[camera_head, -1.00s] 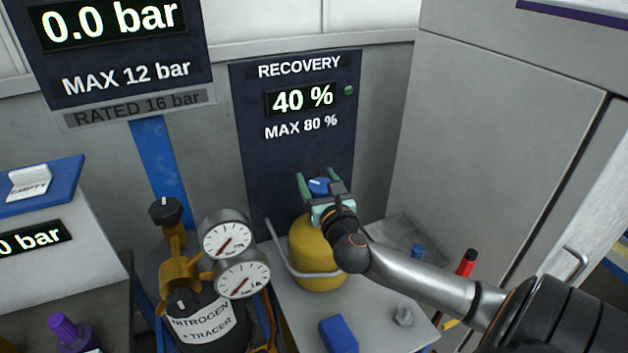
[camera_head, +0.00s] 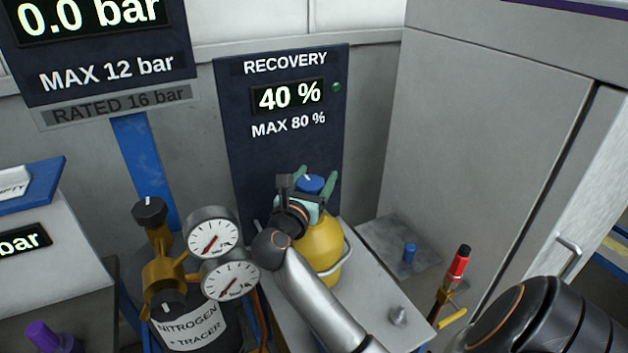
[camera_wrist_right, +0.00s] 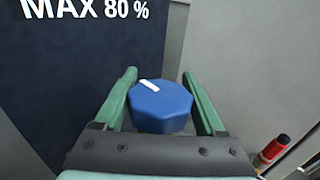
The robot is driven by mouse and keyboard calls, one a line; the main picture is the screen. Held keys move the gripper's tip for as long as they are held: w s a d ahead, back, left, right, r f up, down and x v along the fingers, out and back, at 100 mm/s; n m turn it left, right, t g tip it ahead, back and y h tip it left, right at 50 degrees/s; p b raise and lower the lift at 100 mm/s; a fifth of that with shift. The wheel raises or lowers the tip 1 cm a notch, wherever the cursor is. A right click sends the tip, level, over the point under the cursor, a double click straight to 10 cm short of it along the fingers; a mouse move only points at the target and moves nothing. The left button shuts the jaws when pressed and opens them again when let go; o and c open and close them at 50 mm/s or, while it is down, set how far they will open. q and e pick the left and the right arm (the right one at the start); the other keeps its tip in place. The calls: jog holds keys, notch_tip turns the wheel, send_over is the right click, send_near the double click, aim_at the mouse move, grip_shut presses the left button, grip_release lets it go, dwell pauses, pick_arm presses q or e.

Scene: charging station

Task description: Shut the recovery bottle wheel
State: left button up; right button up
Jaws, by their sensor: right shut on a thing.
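The recovery bottle (camera_head: 326,241) is yellow and stands upright on a grey surface in the head view, partly hidden by my right arm. Its wheel (camera_head: 312,184) is a blue faceted knob on top. In the right wrist view the wheel (camera_wrist_right: 160,110) has a white mark on its top, pointing to the upper left. My right gripper (camera_head: 314,180) has its green fingers on either side of the wheel and is shut on it. In the wrist view a finger of the gripper (camera_wrist_right: 159,75) shows on each side. My left gripper is not in view.
A dark recovery panel (camera_head: 285,150) reading 40 % stands behind the bottle. The nitrogen bottle (camera_head: 190,330) with two gauges (camera_head: 212,236) is close on the left. A tall grey cabinet (camera_head: 480,130) stands to the right, with a red-topped tool (camera_head: 459,262) before it.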

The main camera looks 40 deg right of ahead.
jog(key=shift+r, duration=0.1)
dwell(0.3)
jog(key=o, duration=1.3)
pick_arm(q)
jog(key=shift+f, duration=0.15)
pick_arm(e)
jog(key=shift+a, duration=0.1)
